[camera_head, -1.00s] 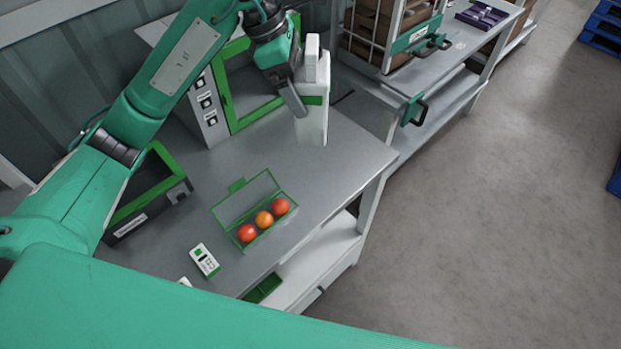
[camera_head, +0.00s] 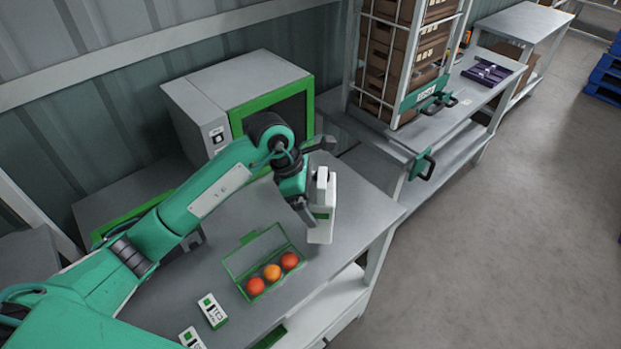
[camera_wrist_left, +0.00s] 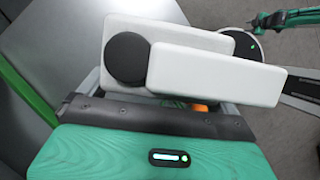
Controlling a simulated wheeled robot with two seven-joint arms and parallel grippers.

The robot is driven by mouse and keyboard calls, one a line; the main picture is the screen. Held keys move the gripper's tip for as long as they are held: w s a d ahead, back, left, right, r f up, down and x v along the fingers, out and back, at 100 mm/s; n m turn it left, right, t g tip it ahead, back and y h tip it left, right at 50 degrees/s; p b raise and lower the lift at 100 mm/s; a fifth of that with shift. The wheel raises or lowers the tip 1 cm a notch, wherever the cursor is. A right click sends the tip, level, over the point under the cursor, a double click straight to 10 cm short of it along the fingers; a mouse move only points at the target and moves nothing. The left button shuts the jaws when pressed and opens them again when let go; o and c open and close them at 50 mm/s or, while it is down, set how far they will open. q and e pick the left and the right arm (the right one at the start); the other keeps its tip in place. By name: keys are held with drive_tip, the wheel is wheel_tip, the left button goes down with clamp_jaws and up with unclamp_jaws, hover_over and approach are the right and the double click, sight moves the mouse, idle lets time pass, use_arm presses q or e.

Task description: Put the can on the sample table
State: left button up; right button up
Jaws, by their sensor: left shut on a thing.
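In the left wrist view, the can (camera_wrist_left: 215,75) fills the space before the fingers and shows a black round cap. My left gripper (camera_head: 312,208) is shut on the can. I cannot tell whether its base touches the tabletop. My right gripper is not in view.
White-and-green handheld devices (camera_head: 213,311) lie nearer. A green-framed cabinet (camera_head: 240,85) stands behind. A caged rack of cartons (camera_head: 405,50) stands at the back right.

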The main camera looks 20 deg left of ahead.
use_arm(q)
drive_tip(key=shift+f+p, duration=0.55)
drive_tip(key=shift+f, duration=1.65)
drive_tip(key=shift+f, duration=0.1)
drive_tip(key=shift+f, duration=0.1)
drive_tip(key=o, duration=1.5)
drive_tip(key=shift+c, duration=0.2)
drive_tip(key=shift+a+r, duration=0.1)
drive_tip(key=shift+r, duration=0.25)
drive_tip(key=b+v, duration=0.3)
drive_tip(key=v, duration=0.8)
drive_tip(key=shift+r, duration=0.25)
